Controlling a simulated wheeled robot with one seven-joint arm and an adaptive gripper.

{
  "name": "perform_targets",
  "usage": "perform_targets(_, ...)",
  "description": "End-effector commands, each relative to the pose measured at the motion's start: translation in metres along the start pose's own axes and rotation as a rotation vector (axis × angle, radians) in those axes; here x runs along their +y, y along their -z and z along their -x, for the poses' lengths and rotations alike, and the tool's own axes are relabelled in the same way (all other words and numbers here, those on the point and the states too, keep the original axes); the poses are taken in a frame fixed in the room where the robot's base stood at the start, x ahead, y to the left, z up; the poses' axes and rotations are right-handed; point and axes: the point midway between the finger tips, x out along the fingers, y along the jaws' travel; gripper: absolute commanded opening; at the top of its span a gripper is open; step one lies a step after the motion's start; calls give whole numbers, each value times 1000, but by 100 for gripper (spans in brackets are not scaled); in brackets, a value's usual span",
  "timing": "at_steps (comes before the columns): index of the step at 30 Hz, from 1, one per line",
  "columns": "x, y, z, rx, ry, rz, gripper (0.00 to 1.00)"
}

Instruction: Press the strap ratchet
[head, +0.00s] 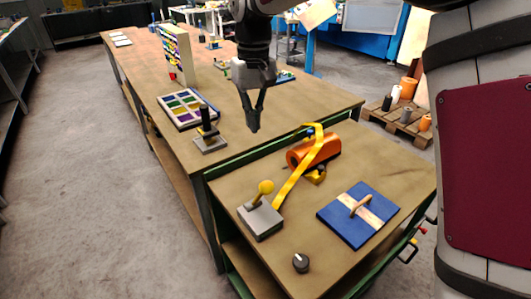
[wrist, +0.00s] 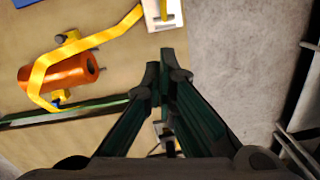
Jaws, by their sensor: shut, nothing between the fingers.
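A yellow strap (head: 295,178) arches over an orange roll (head: 300,156) on the near bench, and one end runs down beside a grey block with a yellow-knobbed lever (head: 260,222). I cannot tell for sure which part is the ratchet. A small yellow-and-dark fitting (head: 317,176) sits by the roll's near side, and a blue bit shows at its far side. The wrist view shows the strap (wrist: 105,35), the roll (wrist: 70,75) and the fitting (wrist: 68,37). My gripper (head: 253,130) is shut and empty, pointing down in the air, left of the roll in the head view.
A blue board with a wooden handle (head: 345,225) and a dark knob (head: 301,263) share the near bench. On the far bench stand a black-handled block (head: 209,143) and a tray of coloured compartments (head: 180,122). Open floor lies left.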

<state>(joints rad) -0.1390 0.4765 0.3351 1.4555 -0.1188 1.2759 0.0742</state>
Motion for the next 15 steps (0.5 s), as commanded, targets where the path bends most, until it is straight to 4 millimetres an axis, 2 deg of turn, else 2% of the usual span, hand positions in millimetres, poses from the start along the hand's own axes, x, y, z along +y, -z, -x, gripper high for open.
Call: perform_targets(15, -1, 2, -7, -5, 2, 2, 0)
